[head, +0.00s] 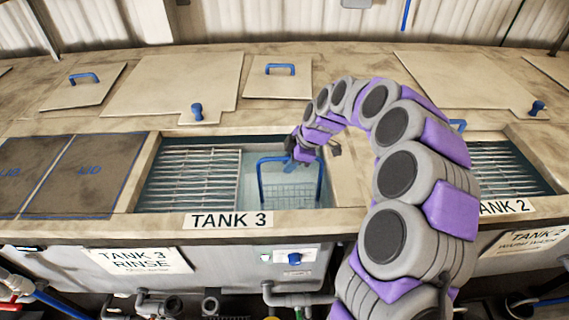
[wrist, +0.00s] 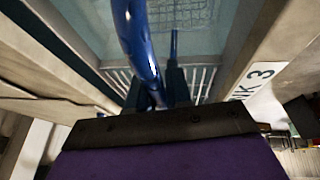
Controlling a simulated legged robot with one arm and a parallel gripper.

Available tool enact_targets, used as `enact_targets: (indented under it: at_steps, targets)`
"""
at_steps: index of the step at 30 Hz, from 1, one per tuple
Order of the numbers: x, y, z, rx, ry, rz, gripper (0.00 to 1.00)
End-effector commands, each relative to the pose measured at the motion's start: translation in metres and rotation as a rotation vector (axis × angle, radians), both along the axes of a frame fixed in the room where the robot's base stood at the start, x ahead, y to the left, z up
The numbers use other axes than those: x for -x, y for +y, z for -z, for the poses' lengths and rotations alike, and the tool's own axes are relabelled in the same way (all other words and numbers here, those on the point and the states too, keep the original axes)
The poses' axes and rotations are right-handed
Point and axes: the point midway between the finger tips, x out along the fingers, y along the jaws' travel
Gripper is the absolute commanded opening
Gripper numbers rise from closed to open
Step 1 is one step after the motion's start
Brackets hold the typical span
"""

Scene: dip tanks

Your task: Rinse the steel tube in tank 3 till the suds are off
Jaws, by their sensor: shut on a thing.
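Tank 3 (head: 232,220) is open, with clear, pale blue water in it. A wire basket (head: 291,194) with a tall blue handle (head: 262,182) sits in the water in the right part of the opening. The basket mesh (wrist: 180,14) also shows under water in the wrist view. My gripper (head: 292,148) is at the top of the handle, and in the wrist view its fingers (wrist: 158,88) are shut around the blue bar. I cannot make out the steel tube or any suds; the basket's contents are too small and blurred to tell.
A metal slatted rack (head: 190,178) fills the left part of tank 3's opening. Tank 2 (head: 505,207) is partly open at the right, behind my arm. Dark lid panels (head: 75,175) lie at the left. Beige lids with blue handles (head: 280,69) lie on the deck behind.

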Motion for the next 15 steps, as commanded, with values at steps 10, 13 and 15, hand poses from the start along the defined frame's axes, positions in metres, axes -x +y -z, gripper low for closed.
enact_targets:
  at_steps: [10,13,15]
  targets:
    - [0.0,0.001,-0.001,-0.001,-0.002,0.0,0.0]
    - [-0.001,0.008,-0.001,-0.001,-0.002,0.001,0.0]
    - [0.0,0.014,-0.001,-0.001,-0.001,0.002,0.0]
